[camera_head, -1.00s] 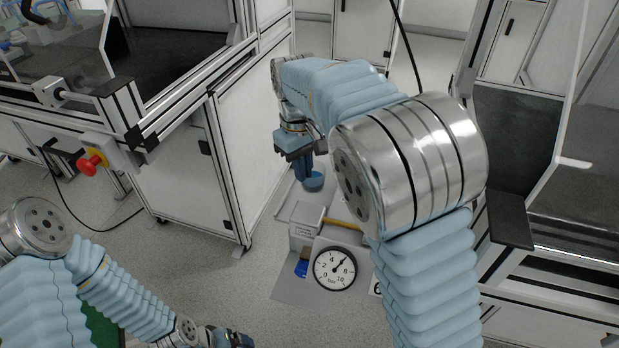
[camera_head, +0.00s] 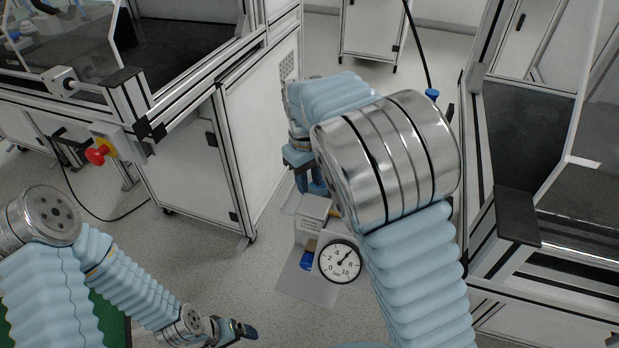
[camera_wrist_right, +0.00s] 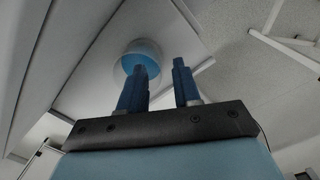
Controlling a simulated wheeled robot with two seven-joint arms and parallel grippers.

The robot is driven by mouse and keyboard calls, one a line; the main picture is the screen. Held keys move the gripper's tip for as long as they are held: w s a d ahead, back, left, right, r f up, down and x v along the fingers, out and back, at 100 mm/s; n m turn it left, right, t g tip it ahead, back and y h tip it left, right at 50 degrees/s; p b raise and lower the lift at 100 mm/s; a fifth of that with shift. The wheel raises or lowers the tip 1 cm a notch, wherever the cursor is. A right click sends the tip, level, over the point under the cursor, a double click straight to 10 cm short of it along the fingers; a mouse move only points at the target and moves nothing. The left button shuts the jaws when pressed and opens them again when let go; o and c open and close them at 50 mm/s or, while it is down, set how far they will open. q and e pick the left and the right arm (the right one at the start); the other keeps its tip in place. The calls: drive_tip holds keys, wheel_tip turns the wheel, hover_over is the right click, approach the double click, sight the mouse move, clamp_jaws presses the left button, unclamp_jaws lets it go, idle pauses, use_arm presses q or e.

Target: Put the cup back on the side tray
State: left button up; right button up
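In the right wrist view a round cup (camera_wrist_right: 148,50) with a pale rim and blue inside stands on a pale flat surface (camera_wrist_right: 95,70), which may be the side tray. My right gripper (camera_wrist_right: 163,68) is open, with two dark blue fingers apart and nothing between them. The left finger in that view overlaps the cup's near edge; I cannot tell whether they touch. In the head view my right gripper (camera_head: 311,186) points down above a grey panel; the cup is not discernible there. My left gripper (camera_head: 246,330) is low at the bottom, its fingers too unclear to judge.
A round pressure gauge (camera_head: 340,262) and a white box (camera_head: 312,214) stand in front of my right gripper. A white cabinet (camera_head: 195,160) with a red stop button (camera_head: 97,152) is on the left. Another framed bench (camera_head: 540,240) is on the right. Grey floor lies between.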

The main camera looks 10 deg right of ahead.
wheel_tip(320, 180, up, 12)
drive_tip(key=shift+w+a+r, duration=0.15)
drive_tip(key=shift+a, duration=0.1)
idle(0.4)
